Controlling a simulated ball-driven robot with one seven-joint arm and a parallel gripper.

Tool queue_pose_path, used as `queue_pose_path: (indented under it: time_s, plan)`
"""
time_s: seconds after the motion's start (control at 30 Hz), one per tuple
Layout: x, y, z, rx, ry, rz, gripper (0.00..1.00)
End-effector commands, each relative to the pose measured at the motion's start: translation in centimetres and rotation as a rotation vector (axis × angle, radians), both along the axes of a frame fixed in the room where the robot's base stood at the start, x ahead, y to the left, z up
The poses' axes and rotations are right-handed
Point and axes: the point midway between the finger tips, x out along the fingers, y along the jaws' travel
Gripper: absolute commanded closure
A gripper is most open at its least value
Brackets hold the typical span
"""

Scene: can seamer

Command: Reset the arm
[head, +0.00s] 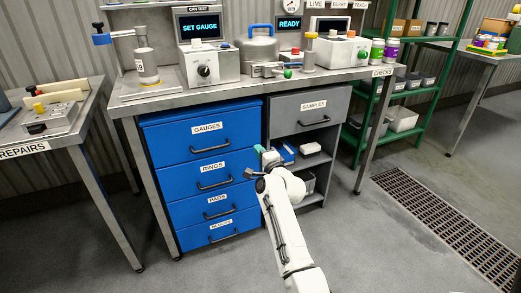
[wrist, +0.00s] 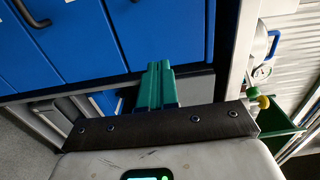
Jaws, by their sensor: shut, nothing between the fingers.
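My gripper (head: 259,150) is in the middle of the head view, at the end of my white arm, which rises from the bottom edge. Its green fingers stand in front of the gap between the blue drawer cabinet (head: 160,148) and the grey samples cabinet (head: 289,113). In the wrist view, the green fingers of my gripper (wrist: 157,82) lie side by side, shut with nothing between them. Beyond them are blue drawer fronts (wrist: 95,35). How far the fingertips are from the cabinets is hard to tell.
The workbench (head: 340,76) above carries a set gauge tester (head: 210,64) and other instruments. An open shelf (head: 312,160) sits under the samples drawer. The repairs table (head: 75,135) is at left, a green rack (head: 425,90) at right. The floor by the drain grate (head: 450,225) is clear.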

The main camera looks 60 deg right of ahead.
Motion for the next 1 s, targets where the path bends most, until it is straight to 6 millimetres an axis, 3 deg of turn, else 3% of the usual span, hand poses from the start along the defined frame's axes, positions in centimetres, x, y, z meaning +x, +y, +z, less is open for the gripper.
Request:
queue_pose_path:
  time_s: [0.37, 0.47, 0.57, 0.73, 0.87, 1.0]
  plan:
    - [-0.6, 0.4, 0.0, -0.001, 0.002, 0.001, 1.00]
    - [-0.5, 1.5, -0.8, -0.017, 0.046, 0.028, 1.00]
    - [-0.6, 4.8, -2.9, -0.071, 0.180, 0.108, 1.00]
    - [-2.7, 13.9, -8.5, -0.245, 0.551, 0.361, 1.00]
    - [-6.8, 20.9, -12.4, -0.401, 0.831, 0.588, 1.00]
    - [-13.2, 27.5, -15.5, -0.567, 1.102, 0.849, 1.00]
